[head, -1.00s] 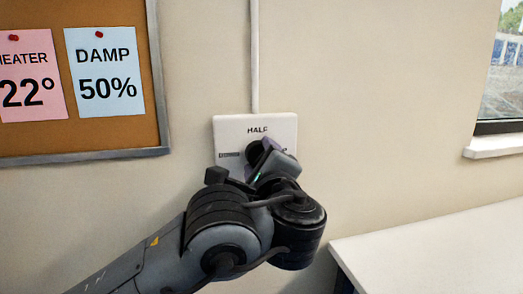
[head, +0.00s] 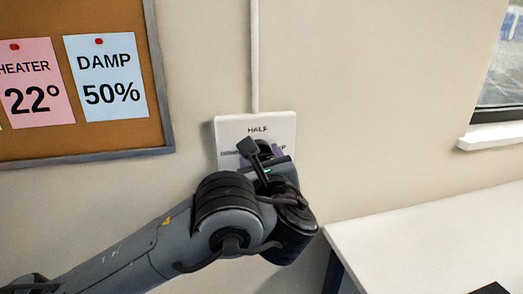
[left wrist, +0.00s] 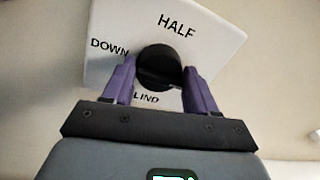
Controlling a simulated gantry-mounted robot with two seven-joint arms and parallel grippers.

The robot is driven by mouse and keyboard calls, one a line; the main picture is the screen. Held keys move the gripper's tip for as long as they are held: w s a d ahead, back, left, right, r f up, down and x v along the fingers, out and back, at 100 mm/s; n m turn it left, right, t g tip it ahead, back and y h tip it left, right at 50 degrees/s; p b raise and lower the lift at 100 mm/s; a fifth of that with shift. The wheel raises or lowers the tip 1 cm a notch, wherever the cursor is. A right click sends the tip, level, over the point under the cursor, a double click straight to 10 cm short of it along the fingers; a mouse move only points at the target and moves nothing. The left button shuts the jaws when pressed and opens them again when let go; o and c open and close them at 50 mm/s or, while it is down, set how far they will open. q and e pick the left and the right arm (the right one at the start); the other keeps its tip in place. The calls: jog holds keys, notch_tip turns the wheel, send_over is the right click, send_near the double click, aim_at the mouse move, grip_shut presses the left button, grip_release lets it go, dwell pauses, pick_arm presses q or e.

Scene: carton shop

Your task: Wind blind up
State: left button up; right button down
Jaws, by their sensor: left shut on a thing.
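A white control plate (head: 228,130) is on the wall, with HALF at its top. In the left wrist view the plate (left wrist: 215,40) shows DOWN at left and part of BLIND below. A letter P shows at its right edge in the head view; the rest is hidden. My left gripper (left wrist: 160,72) is shut on the round black knob (left wrist: 157,60), with a purple finger on either side. Which mark the knob points at I cannot tell. In the head view my gripper and wrist cover most of the knob. My right gripper is not in view.
A white conduit (head: 255,60) runs up from the plate. A cork board (head: 110,142) with HEATER and DAMP notes hangs at left. A white table (head: 430,235) stands at lower right, below a window (head: 503,80). The wall around the plate is clear.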

pick_arm(q)
jog(key=shift+f+m, duration=0.15)
jog(key=shift+m, duration=0.15)
jog(key=shift+a, duration=0.1)
jog(key=o, duration=1)
jog(key=shift+s, duration=0.1)
jog(key=shift+s+d+p, duration=0.25)
jog(key=shift+s+p, duration=0.1)
jog(key=shift+s, duration=0.25)
jog(key=shift+s+d+p, duration=0.2)
jog(key=shift+s+p, duration=0.1)
jog(key=shift+s, duration=1.25)
jog(key=shift+s+d+p, duration=0.15)
jog(key=shift+s+p, duration=0.2)
jog(key=shift+s, duration=1.2)
jog(key=shift+s+d+p, duration=0.2)
jog(key=shift+s+p, duration=0.1)
jog(key=shift+s, duration=1.25)
